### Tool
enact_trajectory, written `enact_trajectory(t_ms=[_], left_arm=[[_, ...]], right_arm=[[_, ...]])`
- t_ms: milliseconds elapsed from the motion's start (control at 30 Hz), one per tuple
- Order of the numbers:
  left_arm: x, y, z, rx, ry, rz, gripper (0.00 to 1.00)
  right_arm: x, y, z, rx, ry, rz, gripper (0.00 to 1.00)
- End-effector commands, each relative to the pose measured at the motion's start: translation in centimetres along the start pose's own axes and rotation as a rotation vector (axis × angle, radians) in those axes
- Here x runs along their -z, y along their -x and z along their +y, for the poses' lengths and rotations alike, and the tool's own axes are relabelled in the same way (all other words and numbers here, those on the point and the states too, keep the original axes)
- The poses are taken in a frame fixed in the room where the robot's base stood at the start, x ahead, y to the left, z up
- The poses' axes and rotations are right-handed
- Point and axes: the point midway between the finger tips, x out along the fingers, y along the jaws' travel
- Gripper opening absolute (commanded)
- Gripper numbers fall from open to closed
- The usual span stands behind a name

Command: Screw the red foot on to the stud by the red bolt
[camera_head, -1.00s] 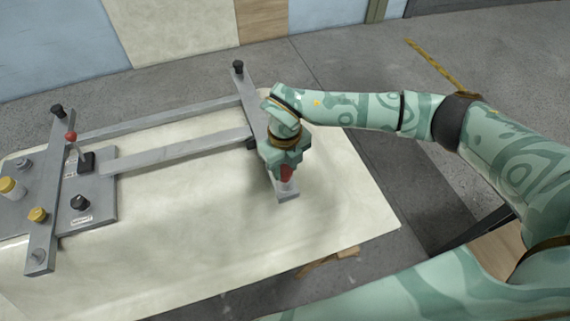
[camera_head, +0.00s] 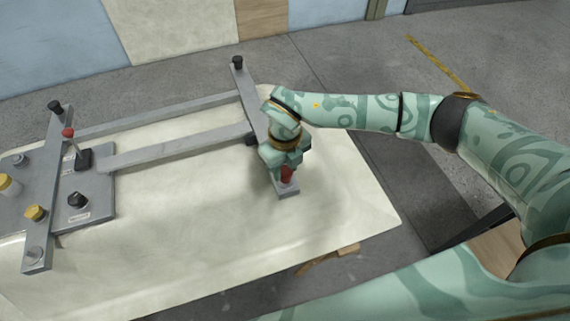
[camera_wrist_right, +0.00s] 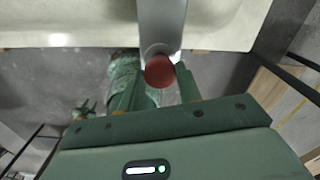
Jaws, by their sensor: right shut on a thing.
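The red foot (camera_head: 287,174) is between the fingers of my right gripper (camera_head: 287,167), at the near end of the right grey crossbar (camera_head: 255,105). In the right wrist view the round red foot (camera_wrist_right: 160,72) lies over the tip of the grey bar (camera_wrist_right: 162,22), with the green fingers (camera_wrist_right: 157,88) on either side. The stud under the foot is hidden, so I cannot tell how far down the foot sits. No red bolt can be made out; it may be hidden by the gripper.
The grey frame lies on a pale slab (camera_head: 340,215). Black feet (camera_head: 238,63) stand at the far bar ends. A red-knobbed lever (camera_head: 68,132) rises from a grey plate (camera_head: 100,195).

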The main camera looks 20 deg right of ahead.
Motion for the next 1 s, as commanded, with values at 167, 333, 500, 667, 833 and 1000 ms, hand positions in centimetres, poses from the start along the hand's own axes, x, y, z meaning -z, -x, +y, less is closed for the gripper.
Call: enact_trajectory(t_ms=[167, 333, 500, 667, 833, 1000], left_arm=[[-0.1, -0.3, 0.0, -0.001, 0.000, -0.002, 0.36], [-0.1, -0.2, 0.0, 0.000, 0.000, -0.001, 0.36], [-0.1, -0.2, 0.0, 0.000, 0.001, -0.001, 0.36], [0.0, 0.0, 0.0, 0.000, 0.000, 0.000, 0.36], [0.2, 0.9, -0.1, 0.001, 0.000, 0.005, 0.36], [0.5, 1.7, -0.1, 0.003, 0.000, 0.009, 0.36]], right_arm=[[0.0, -0.5, 0.0, 0.000, 0.000, 0.001, 0.12], [0.0, -0.4, 0.0, 0.000, 0.000, 0.000, 0.60], [0.0, -0.4, 0.0, 0.000, 0.000, 0.000, 0.60], [-0.1, 0.5, 0.0, 0.001, 0.000, -0.002, 0.60], [-0.1, 4.0, 0.0, 0.001, 0.001, -0.005, 0.60], [-0.1, 8.9, -0.1, 0.002, 0.001, -0.006, 0.60]])
